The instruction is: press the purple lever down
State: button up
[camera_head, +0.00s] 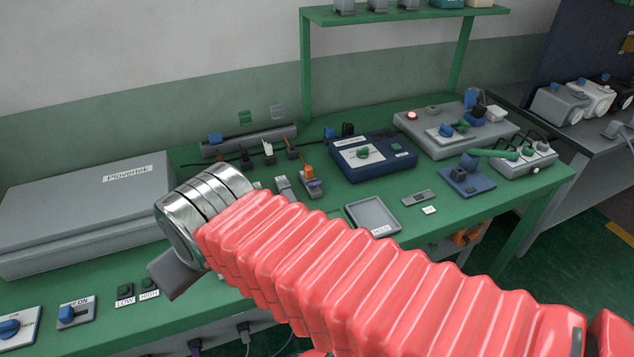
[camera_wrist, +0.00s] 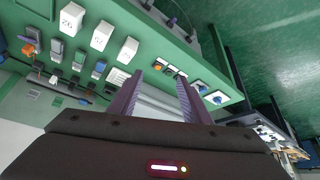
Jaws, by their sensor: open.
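A small lever unit with an orange top and a purplish part (camera_head: 313,184) stands on the green bench in the head view, right of a grey lever (camera_head: 284,188). It is too small to tell surely whether this is the purple lever. An orange piece (camera_wrist: 29,49) shows at the left edge of the wrist view beside several small units. My gripper (camera_wrist: 158,84) is open and empty, its two fingers apart. In the head view its grey end (camera_head: 175,274) hangs above the front left of the bench, apart from the lever units. My red arm sleeve hides part of the bench.
A large grey case (camera_head: 85,210) lies at left. LOW and HIGH buttons (camera_head: 137,290) and blue switches (camera_head: 75,313) line the front left edge. A dark blue box (camera_head: 370,157) and a grey tray (camera_head: 373,217) stand right of the levers. A shelf (camera_head: 400,15) rises behind.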

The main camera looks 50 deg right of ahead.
jog(key=w+d+f+m+t+h, duration=0.1)
jog(key=w+d+h, duration=0.1)
jog(key=w+d, duration=0.3)
jog(key=w+d+f+m+h, duration=0.1)
jog(key=w+d+f, duration=0.1)
jog(key=d, duration=0.6)
jog(key=m+t+h, duration=0.4)
jog(key=t, duration=0.1)
send_near(318, 183)
jog(key=v, duration=0.3)
jog(key=shift+s+d+r, duration=0.1)
jog(key=shift+r, duration=0.15)
jog(key=x, duration=1.4)
jog(key=shift+f, duration=0.25)
jog(key=shift+a, duration=0.25)
jog(key=shift+s, duration=0.1)
jog(key=c, duration=1)
